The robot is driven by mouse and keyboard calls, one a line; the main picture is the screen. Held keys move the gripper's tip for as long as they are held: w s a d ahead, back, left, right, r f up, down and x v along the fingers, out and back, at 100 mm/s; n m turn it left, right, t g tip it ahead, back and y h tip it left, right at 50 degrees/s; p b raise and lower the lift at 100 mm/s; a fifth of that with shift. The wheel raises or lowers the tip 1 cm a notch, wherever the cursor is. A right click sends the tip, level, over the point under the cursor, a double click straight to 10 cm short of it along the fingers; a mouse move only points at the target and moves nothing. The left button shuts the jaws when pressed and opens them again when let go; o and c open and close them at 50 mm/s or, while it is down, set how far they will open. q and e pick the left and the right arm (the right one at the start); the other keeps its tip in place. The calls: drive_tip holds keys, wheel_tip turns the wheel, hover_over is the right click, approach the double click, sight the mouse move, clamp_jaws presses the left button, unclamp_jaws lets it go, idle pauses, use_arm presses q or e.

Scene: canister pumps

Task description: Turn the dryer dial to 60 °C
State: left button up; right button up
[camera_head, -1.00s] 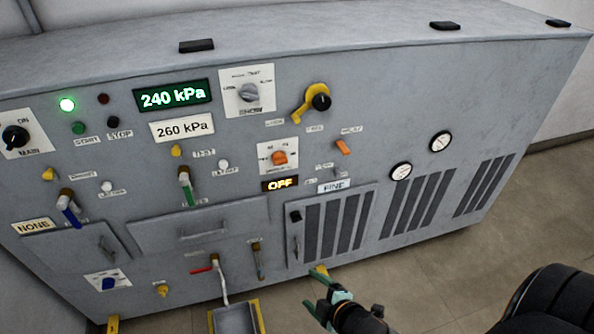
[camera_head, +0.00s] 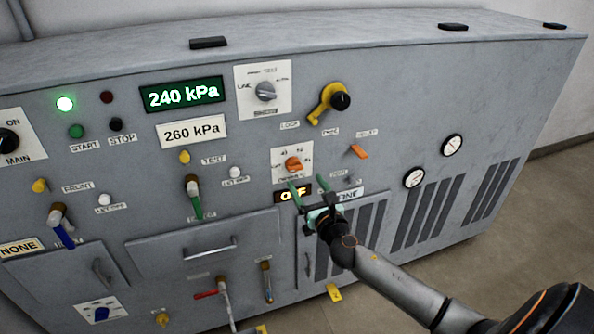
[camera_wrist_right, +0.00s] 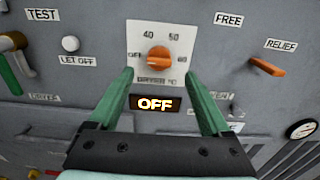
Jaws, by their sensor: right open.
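The dryer dial is an orange knob (camera_head: 293,164) on a white plate (camera_head: 280,150) on the grey panel. In the right wrist view, the knob (camera_wrist_right: 158,59) is at the top middle, with 40 and 50 printed above it. Smaller marks to its left and right look like OFF and 60. The display (camera_wrist_right: 155,104) below it glows OFF. My right gripper (camera_head: 308,184) is open and empty, just below the dial. In the wrist view its green fingers point up on either side of the display, short of the knob. My left gripper is not in view.
An orange relief lever (camera_head: 359,152) is right of the dial. A yellow lock handle (camera_head: 326,103) sits above right, a grey selector (camera_head: 265,92) above. A green-handled valve (camera_head: 194,197) is to the left. Vent grilles and two gauges fill the right side.

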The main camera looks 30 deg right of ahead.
sight(296, 169)
drive_tip(key=b+x, duration=0.1)
drive_tip(key=x, duration=0.5)
drive_tip(key=shift+w, duration=0.3)
drive_tip(key=shift+w+d, duration=0.1)
drive_tip(key=shift+w, duration=0.4)
drive_tip(key=shift+c, duration=0.3)
clamp_jaws()
